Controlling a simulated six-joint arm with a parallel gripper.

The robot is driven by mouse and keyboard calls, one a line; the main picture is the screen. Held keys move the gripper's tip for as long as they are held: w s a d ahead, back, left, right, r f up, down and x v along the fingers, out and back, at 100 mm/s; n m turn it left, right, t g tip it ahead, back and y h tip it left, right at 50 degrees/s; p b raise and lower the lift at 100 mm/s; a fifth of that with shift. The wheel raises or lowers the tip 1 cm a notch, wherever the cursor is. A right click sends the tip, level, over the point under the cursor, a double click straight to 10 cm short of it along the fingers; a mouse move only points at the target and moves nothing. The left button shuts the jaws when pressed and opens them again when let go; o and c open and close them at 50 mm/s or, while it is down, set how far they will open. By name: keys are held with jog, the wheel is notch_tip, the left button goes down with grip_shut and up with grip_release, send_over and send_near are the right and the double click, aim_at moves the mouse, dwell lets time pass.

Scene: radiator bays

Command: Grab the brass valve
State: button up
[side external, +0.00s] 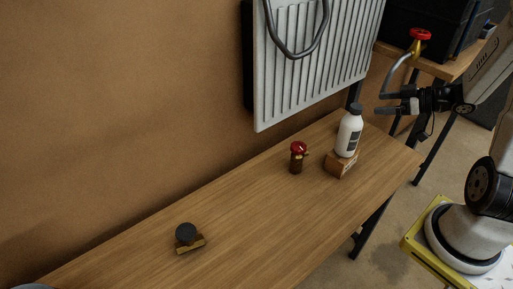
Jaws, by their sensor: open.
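Several valve-like pieces show in the side external view. A small valve with a red top and a brownish body (297,163) stands upright on the wooden bench. A piece with a dark round knob and a brass-coloured base (190,244) sits on the bench at the lower left. A third, brass-coloured valve with a red handwheel (417,46) is at the end of a bent grey pipe at the upper right. I cannot tell which one the task means. My gripper (380,103) is open and empty, pointing left, apart from all of them, below the pipe valve and right of the bottle.
A white radiator (315,55) with a grey hose (290,50) hangs above the bench (240,225). The bench middle is clear. Dark boxes (425,22) stand behind.

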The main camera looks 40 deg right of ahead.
aim_at(185, 231)
notch_tip(185, 231, up, 4)
jog(key=w+a+n+g+y, duration=0.25)
jog(key=w+a, duration=0.35)
jog(key=a, duration=0.4)
jog(key=w+a+n+g+y, duration=0.1)
jog(key=w+a+n+y, duration=0.15)
jog(key=w+a, duration=0.6)
jog(key=s+a+n+g+y, duration=0.1)
jog(key=s+a+n+g, duration=0.15)
jog(key=a, duration=1.25)
jog(key=s+a+n+g+y, duration=0.1)
jog(key=a+n+g+y, duration=0.15)
jog(key=a, duration=1.25)
jog(key=shift+n+g+h, duration=0.3)
jog(key=shift+g+h, duration=0.05)
jog(key=shift+g, duration=0.1)
jog(key=shift+w+a+f, duration=0.1)
jog(key=shift+a+f, duration=0.3)
jog(key=shift+f, duration=3.15)
jog(key=shift+s+a+f, duration=0.1)
jog(key=shift+a+f, duration=0.3)
jog(key=shift+f, duration=3.1)
jog(key=shift+w+a+f, duration=0.1)
jog(key=shift+a+f, duration=0.3)
jog(key=shift+f, duration=3.15)
jog(key=shift+x, duration=2.55)
